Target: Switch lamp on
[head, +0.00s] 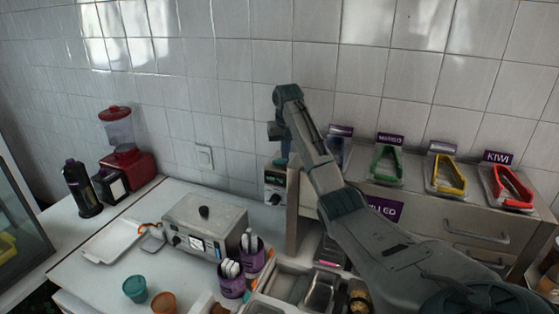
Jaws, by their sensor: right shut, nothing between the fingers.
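No lamp that I can name for certain shows in the head view. A small box with a dark dial (275,188) stands against the wall, beside the drawer cabinet. My right arm comes in from the lower right and bends down at the wall. My right gripper (281,161) is shut and empty, pointing down just above this box; whether it touches cannot be told. My left gripper is not in view.
A metal box with a black knob (205,226) stands on the white counter (85,278). Purple cups (232,281) stand at its right. A red blender (126,160) is at the back left.

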